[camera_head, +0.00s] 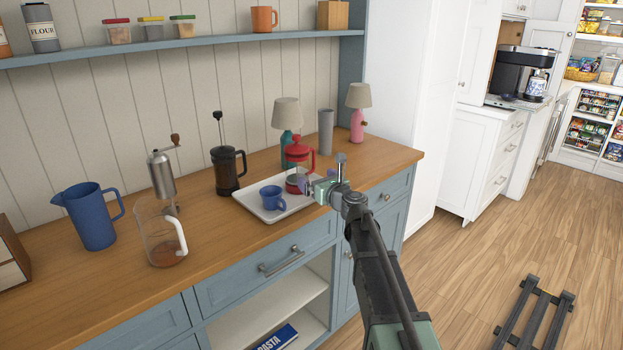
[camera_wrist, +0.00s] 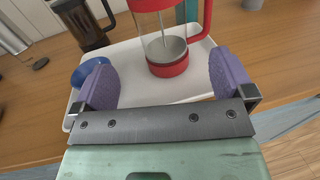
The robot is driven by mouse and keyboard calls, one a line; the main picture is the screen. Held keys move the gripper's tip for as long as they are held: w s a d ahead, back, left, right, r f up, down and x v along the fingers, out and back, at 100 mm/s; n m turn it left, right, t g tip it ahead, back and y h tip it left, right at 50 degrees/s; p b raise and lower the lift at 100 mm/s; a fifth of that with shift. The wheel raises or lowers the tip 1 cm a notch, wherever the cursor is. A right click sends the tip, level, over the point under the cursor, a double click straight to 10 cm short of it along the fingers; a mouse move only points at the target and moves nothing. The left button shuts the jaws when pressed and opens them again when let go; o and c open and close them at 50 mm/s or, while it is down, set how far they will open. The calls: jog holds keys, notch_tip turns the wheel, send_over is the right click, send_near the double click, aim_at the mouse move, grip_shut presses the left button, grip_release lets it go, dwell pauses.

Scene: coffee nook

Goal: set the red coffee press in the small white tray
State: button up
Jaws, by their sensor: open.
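The red coffee press (camera_head: 298,168) has a glass body, red lid, red base and red handle. It stands upright in the small white tray (camera_head: 258,211), at its right part. In the wrist view the press (camera_wrist: 167,45) appears just ahead of and between my purple fingertips, its handle to the right and its top cut off. The tray (camera_wrist: 128,52) shows beneath it. My gripper (camera_wrist: 163,82) is open, with a gap between each finger and the press. In the head view my gripper (camera_head: 313,187) is at the tray's right end, partly covering the press's lower part.
A blue cup (camera_head: 272,198) shares the tray, left of the press. A black coffee press (camera_head: 227,168) stands left of the tray. Two lamps (camera_head: 286,118) (camera_head: 358,100) and a grey cylinder (camera_head: 325,131) stand behind. The counter's front right (camera_head: 375,165) is clear.

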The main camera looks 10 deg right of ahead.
jog(key=s+a+f+n+g+y, duration=0.1)
jog(key=s+a+f+n+g, duration=0.35)
jog(key=s+n, duration=0.3)
jog(key=s+a+f+n+g+y, duration=0.1)
jog(key=s+a+f+n+g, duration=0.3)
jog(key=s+n, duration=0.4)
jog(key=s+d+f+n+g+h, duration=0.2)
jog(key=s+f+n+g+h, duration=0.2)
jog(key=s+n, duration=0.4)
jog(key=s+d+f+n+g+h, duration=0.2)
jog(key=s+f+n+g+h, duration=0.2)
jog(key=s+n, duration=0.4)
jog(key=s, duration=0.5)
jog(key=shift+d+f, duration=0.3)
jog(key=shift+f, duration=0.05)
